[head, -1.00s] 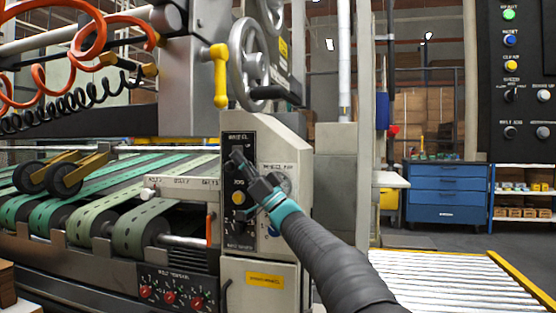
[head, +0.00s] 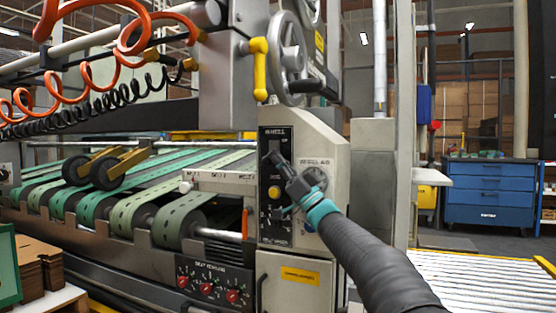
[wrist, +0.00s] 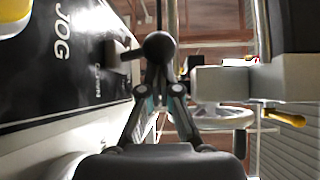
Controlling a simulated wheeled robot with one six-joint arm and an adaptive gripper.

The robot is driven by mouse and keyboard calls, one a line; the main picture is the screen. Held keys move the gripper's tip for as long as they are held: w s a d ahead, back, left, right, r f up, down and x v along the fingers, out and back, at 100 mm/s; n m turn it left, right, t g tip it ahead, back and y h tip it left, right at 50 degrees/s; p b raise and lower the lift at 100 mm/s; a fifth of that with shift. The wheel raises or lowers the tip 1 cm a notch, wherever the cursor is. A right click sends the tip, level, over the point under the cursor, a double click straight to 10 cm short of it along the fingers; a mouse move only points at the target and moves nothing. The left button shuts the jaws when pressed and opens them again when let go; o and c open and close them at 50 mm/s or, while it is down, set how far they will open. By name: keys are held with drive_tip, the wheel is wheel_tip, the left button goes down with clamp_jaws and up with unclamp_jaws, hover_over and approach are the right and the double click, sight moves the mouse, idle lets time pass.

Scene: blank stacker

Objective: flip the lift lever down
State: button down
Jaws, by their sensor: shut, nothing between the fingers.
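The black control panel (head: 267,232) is on the front of the cream machine housing, with a yellow JOG button (head: 274,192) on it. The lift lever (wrist: 158,46) shows in the wrist view as a dark ball on a short stalk sticking out from the panel, beyond the JOG lettering. In the head view, the lever (head: 271,156) is a small dark shape near the panel's upper part; its exact tilt is unclear. My gripper (wrist: 159,76) is shut and empty, its fingertips right at the ball. Whether they touch it I cannot tell. My gripper partly covers the panel in the head view (head: 285,172).
A grey handwheel (head: 289,55) and a yellow handle (head: 260,68) are above the panel. Green belts (head: 130,205) run to the left. A roller conveyor (head: 475,285) lies at the right, with a blue drawer cabinet (head: 490,192) behind it.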

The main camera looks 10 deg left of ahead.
drive_tip(key=w+b+v, duration=0.1)
drive_tip(key=b+v, duration=0.4)
drive_tip(key=v, duration=0.4)
drive_tip(key=shift+w+d+f, duration=0.15)
drive_tip(key=shift+d+f, duration=0.2)
drive_tip(key=shift+d, duration=0.05)
